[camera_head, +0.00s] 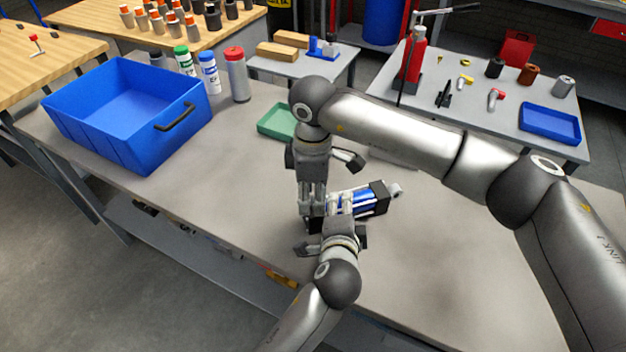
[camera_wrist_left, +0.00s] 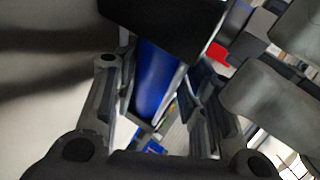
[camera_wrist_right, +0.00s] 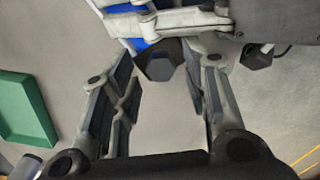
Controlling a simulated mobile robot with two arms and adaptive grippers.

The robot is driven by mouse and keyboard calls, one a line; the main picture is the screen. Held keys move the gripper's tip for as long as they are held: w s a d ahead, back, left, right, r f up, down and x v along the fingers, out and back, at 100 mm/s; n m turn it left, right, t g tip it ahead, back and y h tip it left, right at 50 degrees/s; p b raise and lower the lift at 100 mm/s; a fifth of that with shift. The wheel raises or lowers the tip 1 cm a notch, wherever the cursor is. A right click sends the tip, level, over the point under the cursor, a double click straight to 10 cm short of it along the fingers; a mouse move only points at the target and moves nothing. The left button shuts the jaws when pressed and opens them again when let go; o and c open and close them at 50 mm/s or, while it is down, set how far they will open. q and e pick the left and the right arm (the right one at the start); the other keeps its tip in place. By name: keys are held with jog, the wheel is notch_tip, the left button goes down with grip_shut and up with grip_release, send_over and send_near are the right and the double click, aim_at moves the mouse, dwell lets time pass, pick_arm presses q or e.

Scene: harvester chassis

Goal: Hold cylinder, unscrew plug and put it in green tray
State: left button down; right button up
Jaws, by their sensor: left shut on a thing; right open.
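The blue cylinder (camera_head: 371,199) with black ends lies over the grey table. My left gripper (camera_head: 341,203) is shut on it, and its blue barrel also shows between the fingers in the left wrist view (camera_wrist_left: 155,82). My right gripper (camera_head: 312,208) points down at the cylinder's left end. In the right wrist view its fingers (camera_wrist_right: 168,95) are spread. A dark six-sided piece, apparently the plug (camera_wrist_right: 160,66), shows beyond and between them; I see no contact. The green tray (camera_head: 276,123) lies behind my right gripper.
A large blue bin (camera_head: 75,125) stands at the table's left, with several bottles (camera_head: 209,72) beside it. A side table at the back right holds a blue tray (camera_head: 550,124) and small parts. The table's front right is clear.

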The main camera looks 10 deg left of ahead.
pick_arm(q)
jog(key=shift+f, duration=0.15)
pick_arm(e)
jog(key=shift+f, duration=0.65)
grip_shut()
grip_release()
jog(key=shift+r, duration=0.1)
jog(key=shift+r, duration=2.2)
pick_arm(q)
jog(key=c, duration=0.8)
grip_release()
